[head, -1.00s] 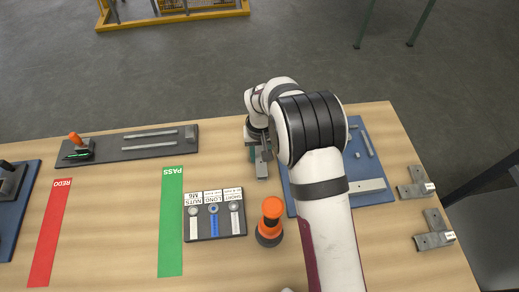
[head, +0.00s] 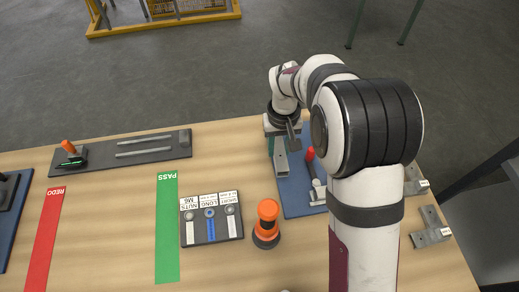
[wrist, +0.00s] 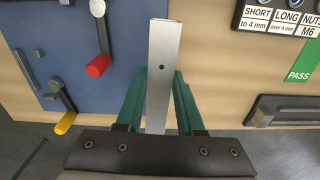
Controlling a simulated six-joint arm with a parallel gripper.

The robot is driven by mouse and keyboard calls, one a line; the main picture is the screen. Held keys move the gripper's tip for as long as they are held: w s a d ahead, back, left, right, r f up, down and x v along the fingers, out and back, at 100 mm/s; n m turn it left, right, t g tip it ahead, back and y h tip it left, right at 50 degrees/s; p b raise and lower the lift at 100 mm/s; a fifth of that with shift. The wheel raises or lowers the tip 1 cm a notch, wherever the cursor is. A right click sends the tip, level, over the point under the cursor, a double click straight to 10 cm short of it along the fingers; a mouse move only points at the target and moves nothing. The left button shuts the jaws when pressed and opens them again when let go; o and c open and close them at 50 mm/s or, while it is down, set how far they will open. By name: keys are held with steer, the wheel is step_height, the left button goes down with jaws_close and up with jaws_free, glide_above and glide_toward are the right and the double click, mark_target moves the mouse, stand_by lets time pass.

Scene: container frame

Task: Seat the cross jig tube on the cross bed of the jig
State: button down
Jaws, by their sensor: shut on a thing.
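The cross jig tube (wrist: 162,70) is a grey square metal tube with a small dark hole. My gripper (wrist: 160,85) is shut on it, its green fingers on either side, and the tube extends past the fingertips. In the head view the tube (head: 281,163) hangs below my gripper (head: 277,147) at the left edge of the blue jig board (head: 294,200). The jig board also shows in the wrist view (wrist: 60,35), left of the tube. I cannot make out the cross bed; my arm hides much of the board in the head view.
The board carries a red-handled clamp (wrist: 98,66) and a yellow-handled one (wrist: 65,123). An orange-and-black object (head: 267,222) and a labelled nut and bolt tray (head: 211,219) stand left of the board. Grey brackets (head: 431,230) lie at right.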

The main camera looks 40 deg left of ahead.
steer(key=w+d, duration=1.6)
steer(key=d, duration=0.3)
steer(key=shift+n, duration=0.3)
steer(key=shift+s+f, duration=0.15)
steer(key=shift+f, duration=2.35)
steer(key=shift+d+f, duration=0.1)
steer(key=shift+f, duration=0.8)
jaws_free()
steer(key=shift+r, duration=0.1)
step_height(320, 180, up, 7)
